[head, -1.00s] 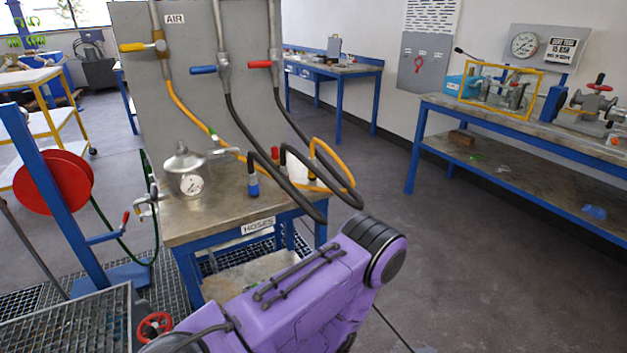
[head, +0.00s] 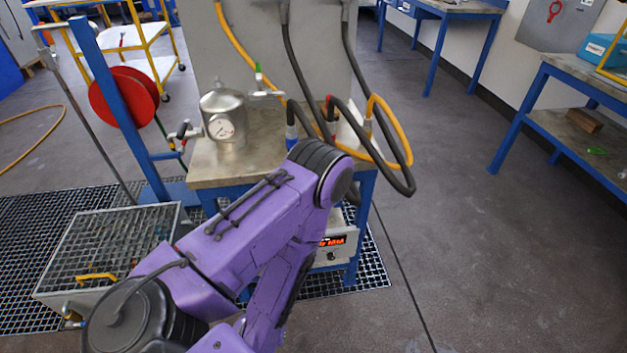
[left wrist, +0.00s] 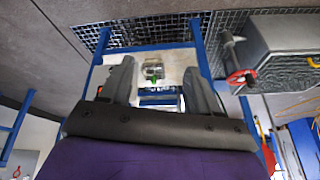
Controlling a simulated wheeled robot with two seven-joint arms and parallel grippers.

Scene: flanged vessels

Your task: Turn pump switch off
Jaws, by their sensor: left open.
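The pump box (head: 326,250) stands on the low shelf of the hose bench. It has a pale front, a lit red display (head: 333,241) and a dark knob; my purple arm hides its left part. In the left wrist view, a green-lit switch (left wrist: 152,73) in a clear housing sits on the pale panel. My left gripper (left wrist: 160,66) has its two grey fingers spread, one to each side of the switch in the picture. Whether they touch the panel I cannot tell. In the head view this gripper is hidden behind my arm. My right gripper is not in view.
The bench top (head: 265,140) bears a metal vessel with a gauge (head: 225,118) and looping hoses (head: 400,165). A red reel (head: 122,97) on a blue post and a grated tub (head: 110,240) stand at the left. Open floor (head: 450,230) lies at the right.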

